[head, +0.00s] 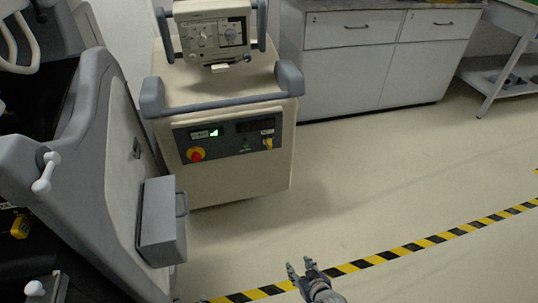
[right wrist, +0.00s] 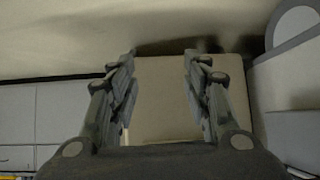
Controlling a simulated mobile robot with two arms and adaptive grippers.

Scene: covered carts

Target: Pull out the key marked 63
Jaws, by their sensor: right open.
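A small yellow key (head: 268,143) sits at the right end of the dark control panel (head: 228,140) on the beige cart (head: 240,177). A pale label is just above it, too small to read, so I cannot confirm the number 63. My right gripper (head: 307,268) is low in the head view, in front of and below the cart, apart from the key. In the right wrist view its two fingers (right wrist: 160,62) are spread with nothing held between them. The key cannot be made out in that view. My left gripper is not in view.
The panel also has a red and yellow knob (head: 195,155) at left. A grey handlebar (head: 220,103) crosses above it. A large grey machine (head: 110,150) with a side box (head: 162,222) stands left. White cabinets (head: 360,75) stand behind. The floor at right is clear, with striped tape (head: 400,251).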

